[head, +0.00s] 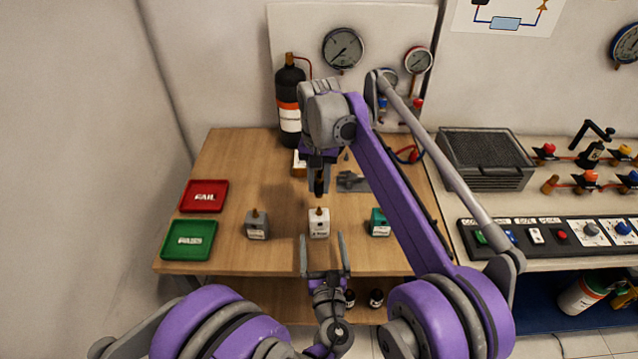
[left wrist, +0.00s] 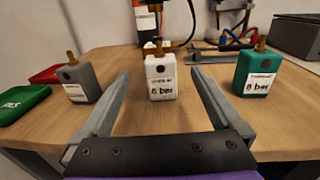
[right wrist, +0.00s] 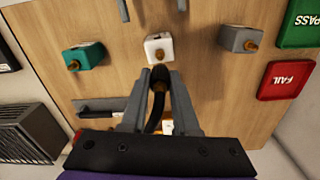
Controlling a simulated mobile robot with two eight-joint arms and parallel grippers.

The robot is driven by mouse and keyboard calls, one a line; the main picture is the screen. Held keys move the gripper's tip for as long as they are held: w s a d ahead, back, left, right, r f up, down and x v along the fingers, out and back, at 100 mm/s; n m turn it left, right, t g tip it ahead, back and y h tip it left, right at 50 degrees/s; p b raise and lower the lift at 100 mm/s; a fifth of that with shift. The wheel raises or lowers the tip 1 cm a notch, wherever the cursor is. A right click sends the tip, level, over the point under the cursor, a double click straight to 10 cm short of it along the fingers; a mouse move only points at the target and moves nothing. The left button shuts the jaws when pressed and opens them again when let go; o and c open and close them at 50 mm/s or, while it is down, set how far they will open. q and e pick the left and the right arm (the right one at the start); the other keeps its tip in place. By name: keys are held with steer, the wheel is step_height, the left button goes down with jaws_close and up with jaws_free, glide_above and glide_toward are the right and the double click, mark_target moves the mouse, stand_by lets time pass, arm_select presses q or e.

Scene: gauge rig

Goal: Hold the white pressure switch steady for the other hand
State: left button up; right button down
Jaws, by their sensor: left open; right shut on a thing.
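The white pressure switch (head: 319,229) stands upright on the wooden bench with a brass stem on top. My left gripper (head: 322,238) is open at the bench's front edge, its fingers pointing at the switch. In the left wrist view the white switch (left wrist: 161,85) sits centred between the finger lines, apart from both. My right gripper (head: 319,190) is above and slightly behind the switch, pointing down. In the right wrist view it is shut on a black hose end (right wrist: 158,80), held near the white switch (right wrist: 153,43); whether it touches the stem is unclear.
A grey switch (head: 257,226) stands to the left and a green switch (head: 379,224) to the right. Red FAIL (head: 204,196) and green PASS (head: 189,240) trays lie at the left. A dark bottle (head: 290,100) and gauges stand behind. Bare wood separates the switches.

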arm_select(q)
steer(key=shift+r+p, duration=1.3)
steer(key=shift+r, duration=1.45)
arm_select(e)
steer(key=shift+w+r, duration=0.25)
steer(key=shift+r, duration=0.85)
steer(key=shift+w+r, duration=0.2)
steer(key=shift+r, duration=0.9)
